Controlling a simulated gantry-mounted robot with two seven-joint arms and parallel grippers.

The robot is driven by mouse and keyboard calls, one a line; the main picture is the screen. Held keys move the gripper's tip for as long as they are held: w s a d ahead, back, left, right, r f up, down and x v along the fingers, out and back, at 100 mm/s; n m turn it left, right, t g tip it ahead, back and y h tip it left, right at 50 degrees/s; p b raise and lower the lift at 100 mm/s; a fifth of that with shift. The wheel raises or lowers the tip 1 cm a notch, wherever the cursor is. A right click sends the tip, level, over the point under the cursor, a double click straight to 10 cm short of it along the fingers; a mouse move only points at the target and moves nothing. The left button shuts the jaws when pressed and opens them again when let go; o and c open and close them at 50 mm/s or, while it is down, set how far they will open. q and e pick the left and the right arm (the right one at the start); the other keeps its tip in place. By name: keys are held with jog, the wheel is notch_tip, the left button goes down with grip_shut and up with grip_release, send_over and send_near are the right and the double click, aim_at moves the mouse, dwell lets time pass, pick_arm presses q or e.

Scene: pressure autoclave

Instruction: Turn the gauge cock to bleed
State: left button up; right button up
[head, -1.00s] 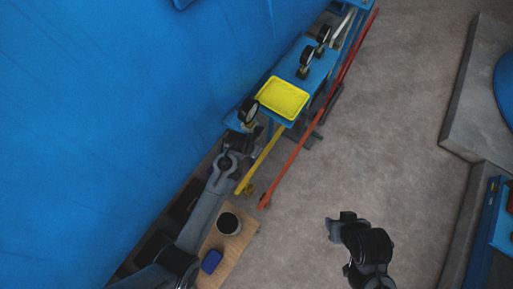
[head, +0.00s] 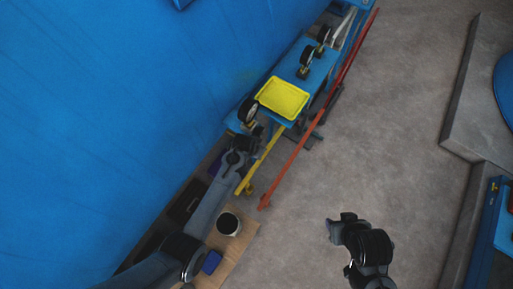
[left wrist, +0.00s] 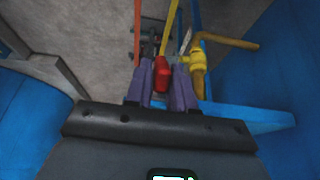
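The pressure gauge (head: 249,110) with a dark rim stands at the near end of the blue ledge. My left gripper (head: 257,138) is just below it, by the end of the yellow bar. In the left wrist view the purple fingers of my left gripper (left wrist: 163,88) are apart, with a red handle (left wrist: 162,72) seen between them; contact is not clear. A yellow fitting with an ochre lever (left wrist: 198,62) is right of the fingers. The cock is too small to read in the head view. My right gripper (head: 343,220) hangs over the floor, its fingers unclear.
A yellow tray (head: 283,97) lies on the blue ledge, with two more gauges (head: 305,63) (head: 322,38) beyond. A red bar (head: 310,130) runs alongside. A wooden board (head: 241,236) carries a dark cup (head: 228,223) and a blue item (head: 212,262).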

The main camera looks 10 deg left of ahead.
pick_arm(q)
grip_shut()
jog(key=shift+s, duration=0.1)
jog(key=shift+s+a+f+t+h, duration=0.3)
jog(key=shift+s+f+t, duration=0.2)
jog(key=shift+t, duration=0.1)
jog(key=shift+s+a+f+t+h+b, duration=0.2)
jog(key=shift+s+f+t+h+b, duration=0.2)
jog(key=shift+f+t+b, duration=0.35)
jog(key=shift+s+a+f+t+h+b, duration=0.2)
jog(key=shift+s+f+t+h+b, duration=0.25)
jog(key=shift+t+b, duration=0.35)
jog(key=shift+s+a+f+t+h+b, duration=0.2)
jog(key=shift+s+f+t+h+b, duration=0.15)
jog(key=shift+f+t+b, duration=0.45)
jog(key=shift+r, duration=0.2)
